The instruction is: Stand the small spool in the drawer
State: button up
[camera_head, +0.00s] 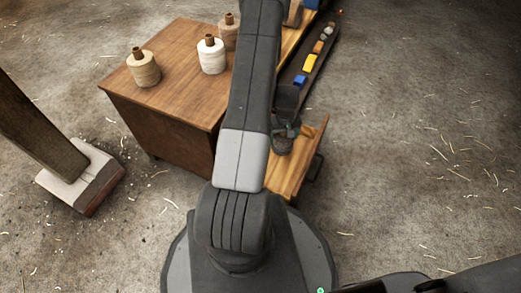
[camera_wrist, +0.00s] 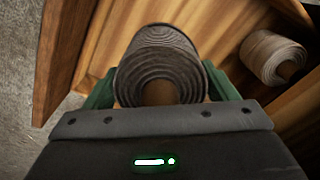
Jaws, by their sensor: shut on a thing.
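My gripper (camera_wrist: 160,88) is shut on a dark grey spool with a brown core, the small spool (camera_wrist: 158,60). The core end faces the wrist camera. In the wrist view, the spool is over the wooden drawer (camera_wrist: 100,40); I cannot tell whether it touches the floor. In the head view, the drawer (camera_head: 290,178) is pulled out at the cabinet's right side. My arm hides part of it, and my gripper (camera_head: 285,138) shows as a dark shape above it.
Several spools, one white (camera_head: 211,57), stand on the cabinet (camera_head: 175,85). A dark rack (camera_head: 318,62) with coloured pieces is behind. A post (camera_head: 40,130) stands left.

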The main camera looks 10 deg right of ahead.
jog(key=shift+w+f+b, duration=0.15)
jog(key=shift+f, duration=0.35)
jog(key=shift+w+f+b, duration=0.15)
jog(key=shift+f, duration=0.35)
notch_tip(320, 180, down, 9)
jog(key=b, duration=0.3)
jog(key=shift+f+b, duration=0.1)
jog(key=shift+b, duration=0.2)
jog(key=shift+f, duration=0.15)
jog(key=o, duration=1.1)
jog(key=shift+o, duration=0.2)
notch_tip(320, 180, up, 12)
jog(key=p, duration=0.5)
jog(key=shift+r, duration=0.2)
